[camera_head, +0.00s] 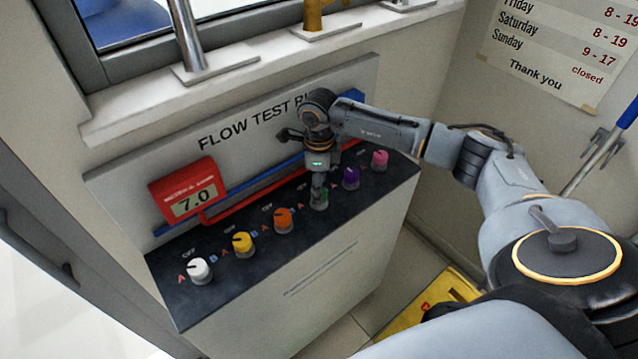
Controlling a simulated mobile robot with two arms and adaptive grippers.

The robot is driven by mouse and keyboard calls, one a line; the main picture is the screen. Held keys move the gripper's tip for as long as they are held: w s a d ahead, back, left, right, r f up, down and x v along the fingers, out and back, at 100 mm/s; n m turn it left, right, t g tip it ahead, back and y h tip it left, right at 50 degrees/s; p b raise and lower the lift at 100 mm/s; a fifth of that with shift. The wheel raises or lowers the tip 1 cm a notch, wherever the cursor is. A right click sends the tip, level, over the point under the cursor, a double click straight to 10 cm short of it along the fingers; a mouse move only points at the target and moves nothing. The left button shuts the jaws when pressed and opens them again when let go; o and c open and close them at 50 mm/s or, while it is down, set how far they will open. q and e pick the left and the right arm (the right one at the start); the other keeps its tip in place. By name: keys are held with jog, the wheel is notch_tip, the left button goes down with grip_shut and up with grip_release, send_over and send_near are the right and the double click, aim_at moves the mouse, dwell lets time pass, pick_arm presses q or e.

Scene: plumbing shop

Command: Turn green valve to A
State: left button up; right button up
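The green valve (325,197) is a knob on the dark sloping top of the flow test rig, between the orange and purple knobs. It is mostly hidden behind my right gripper (318,198); only a sliver of green shows. My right arm comes in from the right, and its gripper points down onto the green valve. Its fingers look close together at the knob, but their gap is too small to judge. The valve's pointer and its A mark are hidden. My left gripper is not in view.
White (199,269), yellow (242,243), orange (283,220), purple (350,176) and pink (379,159) knobs share the panel. A red display (188,191) reads 7.0. Red and blue pipes run behind the knobs. A window sill (260,65) with taps is above. A yellow floor sign (430,305) lies at right.

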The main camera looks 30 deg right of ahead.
jog(key=shift+f, duration=0.8)
jog(key=c, duration=1.2)
jog(key=shift+o, duration=0.2)
jog(key=shift+f+n+b, duration=0.1)
jog(key=shift+n+b, duration=0.4)
jog(key=shift+b, duration=0.1)
jog(key=n+b, duration=0.5)
jog(key=b, duration=0.1)
jog(key=shift+f+n, duration=0.1)
jog(key=shift+n, duration=0.3)
jog(key=n+b, duration=0.3)
jog(key=shift+r+n+b, duration=0.25)
jog(key=shift+n+b, duration=0.4)
jog(key=shift+n, duration=0.45)
